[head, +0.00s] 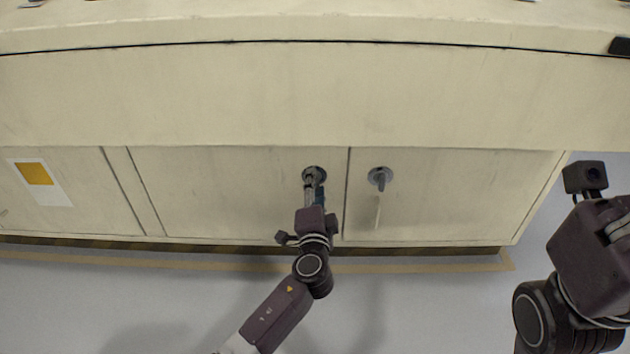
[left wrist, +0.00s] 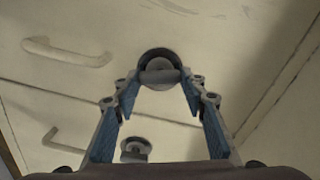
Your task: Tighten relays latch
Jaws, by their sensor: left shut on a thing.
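A round grey latch (head: 314,170) with a turn handle sits on the upper right part of the middle cabinet door. My left gripper (head: 314,184) reaches up to it from below. In the left wrist view, the two blue-padded fingers of this gripper (left wrist: 161,82) close on the handle of the latch (left wrist: 158,58) from both sides. A second latch (head: 380,175) is on the door to the right, its handle pointing down; it also shows in the left wrist view (left wrist: 135,149). No label naming either latch is readable. My right gripper's fingers are not visible.
The cream cabinet has a jutting upper panel (head: 300,95) above the doors. A white card with a yellow square (head: 36,174) is on the left door. Pale door handles (left wrist: 70,52) show in the left wrist view. The grey floor (head: 130,300) in front is clear.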

